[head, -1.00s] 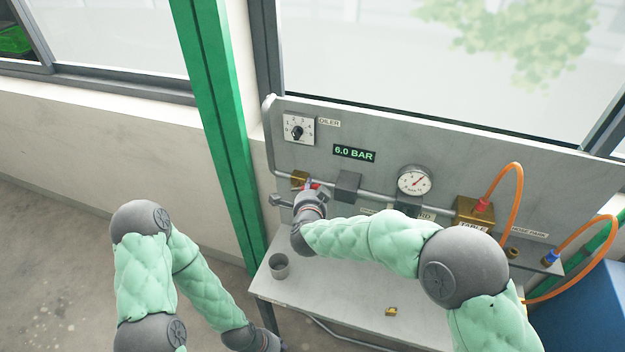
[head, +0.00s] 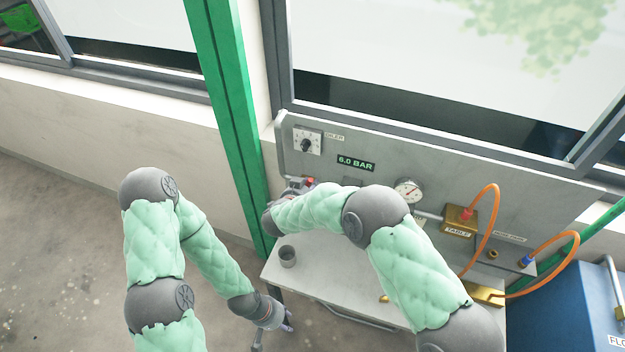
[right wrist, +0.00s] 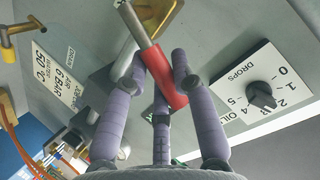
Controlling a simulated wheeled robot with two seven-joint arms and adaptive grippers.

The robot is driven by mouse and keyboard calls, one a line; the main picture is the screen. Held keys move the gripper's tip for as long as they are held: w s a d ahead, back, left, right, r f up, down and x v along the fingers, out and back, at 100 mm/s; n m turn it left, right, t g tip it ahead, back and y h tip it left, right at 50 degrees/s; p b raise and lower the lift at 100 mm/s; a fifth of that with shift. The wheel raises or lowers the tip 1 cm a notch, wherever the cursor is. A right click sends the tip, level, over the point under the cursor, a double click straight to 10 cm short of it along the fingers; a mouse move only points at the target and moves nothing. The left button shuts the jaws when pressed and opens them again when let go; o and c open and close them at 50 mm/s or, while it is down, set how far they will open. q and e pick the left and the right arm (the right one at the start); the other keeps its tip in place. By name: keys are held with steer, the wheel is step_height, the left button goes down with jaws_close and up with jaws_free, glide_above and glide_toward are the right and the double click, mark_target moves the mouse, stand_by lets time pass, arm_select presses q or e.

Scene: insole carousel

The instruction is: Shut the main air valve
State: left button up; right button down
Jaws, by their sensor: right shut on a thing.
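The main air valve's red lever (right wrist: 160,72) runs diagonally through the middle of the right wrist view, with its bare metal end toward the brass fitting (right wrist: 158,12) at the top. My right gripper (right wrist: 160,78) has its purple fingers closed around the red sleeve. In the head view a small red part of the lever (head: 309,181) shows at the panel's left, while my right arm hides most of the hand and valve. The display (head: 356,163) reads 6.0 BAR. My left gripper (head: 283,326) hangs low, away from the panel; its jaws are unclear.
A pressure gauge (head: 407,191), an oiler dial (head: 307,141) and a brass TABLE block (head: 459,220) sit on the panel. Orange hoses (head: 492,220) loop at the right. A grey cup (head: 287,256) stands on the bench (head: 325,275). A green post (head: 232,125) rises at the left.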

steer(key=shift+w+a+r+n+h+p, duration=0.15)
steer(key=shift+a+r+n+h+p, duration=0.1)
steer(key=shift+a+n+h+p, duration=0.45)
steer(key=shift+w+a+n+h+p, duration=0.15)
steer(key=shift+a+n+h+p, duration=0.15)
steer(key=shift+n+p, duration=0.3)
steer(key=c, duration=1)
jaws_free()
steer(key=v, duration=0.7)
steer(key=shift+a, duration=0.25)
steer(key=shift+a+r, duration=0.1)
